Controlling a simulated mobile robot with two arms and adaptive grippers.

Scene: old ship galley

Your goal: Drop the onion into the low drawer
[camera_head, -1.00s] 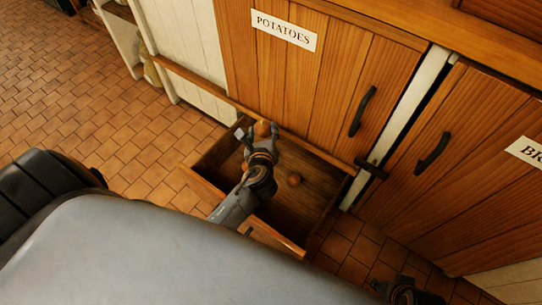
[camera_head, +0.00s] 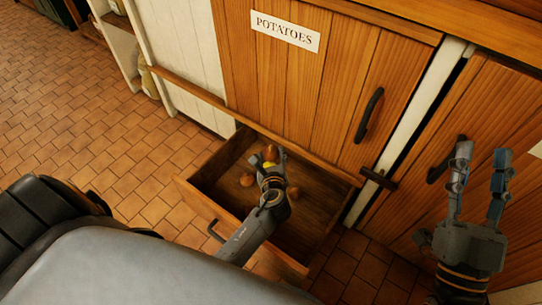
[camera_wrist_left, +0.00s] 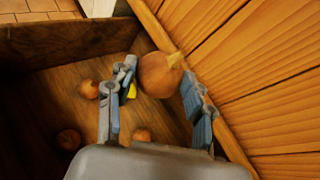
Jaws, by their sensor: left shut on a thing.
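My left gripper (camera_head: 270,160) is shut on a round brown onion (camera_head: 271,152). In the left wrist view the onion (camera_wrist_left: 159,75) sits between the fingertips, its pale stem toward the cupboard door. The gripper is over the open low wooden drawer (camera_head: 322,200), near the drawer's back by the cupboard front. Several similar onions lie on the drawer floor, one left of the gripper (camera_head: 247,180) and one right of it (camera_head: 293,192). My right gripper (camera_head: 480,160) is open and empty, fingers up, in front of the right cupboard door.
The cupboard door labelled POTATOES (camera_head: 285,70) stands directly behind the drawer, with a dark handle (camera_head: 369,115). A small yellow patch (camera_wrist_left: 131,90) shows beside the left finger; I cannot tell what it is. The tiled floor (camera_head: 120,140) left of the drawer is clear.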

